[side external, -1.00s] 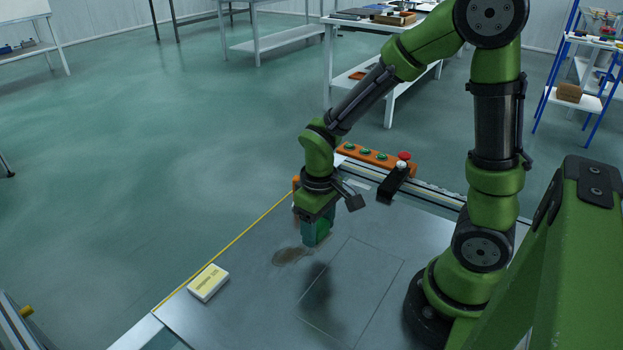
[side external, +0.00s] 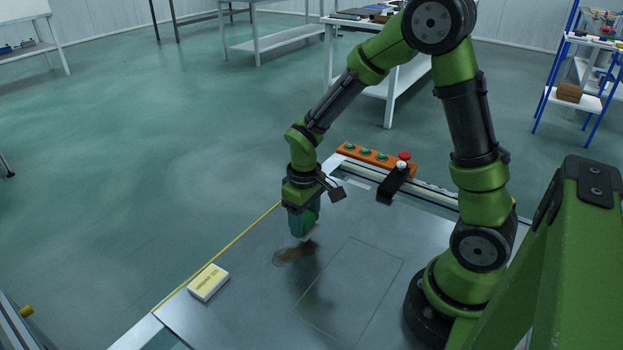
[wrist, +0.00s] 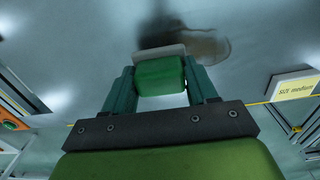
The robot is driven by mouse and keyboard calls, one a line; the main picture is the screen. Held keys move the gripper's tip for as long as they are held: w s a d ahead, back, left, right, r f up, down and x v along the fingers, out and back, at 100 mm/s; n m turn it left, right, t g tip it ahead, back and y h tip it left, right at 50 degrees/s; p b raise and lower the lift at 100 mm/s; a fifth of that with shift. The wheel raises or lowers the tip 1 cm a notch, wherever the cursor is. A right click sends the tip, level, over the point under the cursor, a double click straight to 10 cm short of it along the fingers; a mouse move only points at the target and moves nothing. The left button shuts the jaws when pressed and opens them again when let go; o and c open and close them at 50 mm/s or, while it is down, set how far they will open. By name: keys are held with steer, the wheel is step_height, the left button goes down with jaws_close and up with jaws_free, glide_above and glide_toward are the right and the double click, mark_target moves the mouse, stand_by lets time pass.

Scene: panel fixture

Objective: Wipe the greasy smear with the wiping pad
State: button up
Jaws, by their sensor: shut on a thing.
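The wiping pad (wrist: 160,76) is a green block with a pale grey-white underside, and it also shows in the side view (side external: 311,217). My gripper (wrist: 161,84) is shut on it, with one teal finger on each side; in the side view the gripper (side external: 303,222) points down over the panel. The greasy smear (side external: 290,254) is a brown patch on the grey metal panel (side external: 235,305). The pad is at the far edge of the smear, just above or on it; I cannot tell whether it touches. In the wrist view the smear (wrist: 208,46) lies beyond the pad, partly in shadow.
A white and yellow labelled box (side external: 208,283) lies left of the smear. An orange button strip (side external: 375,157) with a red button and a black bracket (side external: 393,184) stand at the back edge. A thin outlined rectangle (side external: 350,290) marks bare panel at right.

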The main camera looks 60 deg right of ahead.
mark_target(281, 271)
steer(key=shift+f, duration=0.85)
steer(key=shift+a+f, duration=0.35)
steer(key=shift+a, duration=0.35)
steer(key=shift+a+f, duration=0.3)
steer(key=shift+a, duration=0.35)
steer(key=shift+c, duration=0.4)
steer(key=shift+a, duration=4.1)
steer(key=shift+d, duration=5.5)
steer(key=shift+s, duration=0.35)
steer(key=shift+s+a, duration=0.1)
steer(key=shift+a, duration=5.2)
steer(key=shift+d+r, duration=0.15)
steer(key=shift+d, duration=5.2)
steer(key=shift+a+r, duration=0.1)
steer(key=shift+r, duration=3.9)
